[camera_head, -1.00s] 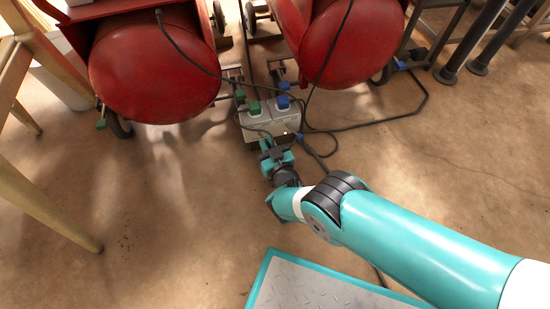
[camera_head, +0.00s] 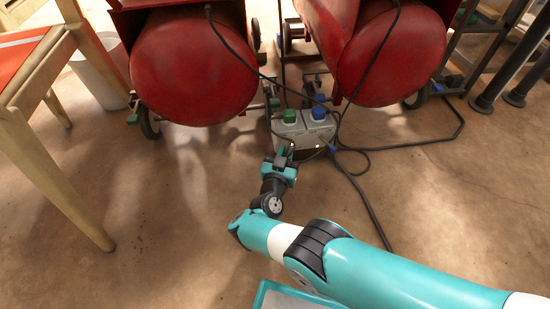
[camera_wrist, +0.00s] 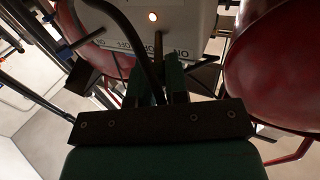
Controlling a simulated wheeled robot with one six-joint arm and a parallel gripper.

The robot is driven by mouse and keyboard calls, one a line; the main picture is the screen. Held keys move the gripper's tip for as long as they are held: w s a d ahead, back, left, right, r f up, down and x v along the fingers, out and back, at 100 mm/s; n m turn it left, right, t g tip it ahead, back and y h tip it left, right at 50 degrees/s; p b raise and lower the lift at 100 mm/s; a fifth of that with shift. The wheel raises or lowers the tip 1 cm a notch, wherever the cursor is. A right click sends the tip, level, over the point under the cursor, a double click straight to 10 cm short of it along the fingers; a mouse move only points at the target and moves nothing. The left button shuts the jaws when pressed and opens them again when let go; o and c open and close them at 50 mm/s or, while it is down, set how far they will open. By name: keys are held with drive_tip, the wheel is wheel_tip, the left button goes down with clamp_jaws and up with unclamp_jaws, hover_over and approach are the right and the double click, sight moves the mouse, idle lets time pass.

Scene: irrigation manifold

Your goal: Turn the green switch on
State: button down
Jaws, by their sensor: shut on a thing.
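The grey control box (camera_head: 306,137) stands on the floor between two red tanks. It has a green cap (camera_head: 290,116) at left and a blue cap (camera_head: 318,112) at right. My gripper (camera_head: 283,155) is at the near face of the box, below the green cap. In the wrist view my gripper (camera_wrist: 158,84) is shut on a thin dark switch lever (camera_wrist: 158,45) that sticks out of the box face (camera_wrist: 192,18). OFF and ON labels appear upside down beside the lever. A lamp (camera_wrist: 153,16) glows on this face. The fingers partly hide the lever, and its colour is unclear.
Red tanks stand close behind the box at left (camera_head: 188,70) and right (camera_head: 398,60). A black cable (camera_head: 370,195) runs over the floor to the right, and another crosses the box face in the wrist view (camera_wrist: 140,45). A wooden table (camera_head: 55,140) stands at left. Open floor lies around my arm.

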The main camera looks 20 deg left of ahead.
drive_tip(key=shift+w+f, duration=0.1)
drive_tip(key=shift+f, duration=0.05)
drive_tip(key=c, duration=1.1)
unclamp_jaws()
drive_tip(key=shift+s, duration=0.35)
drive_tip(key=s+p, duration=0.3)
drive_tip(key=s, duration=0.3)
drive_tip(key=shift+s, duration=0.4)
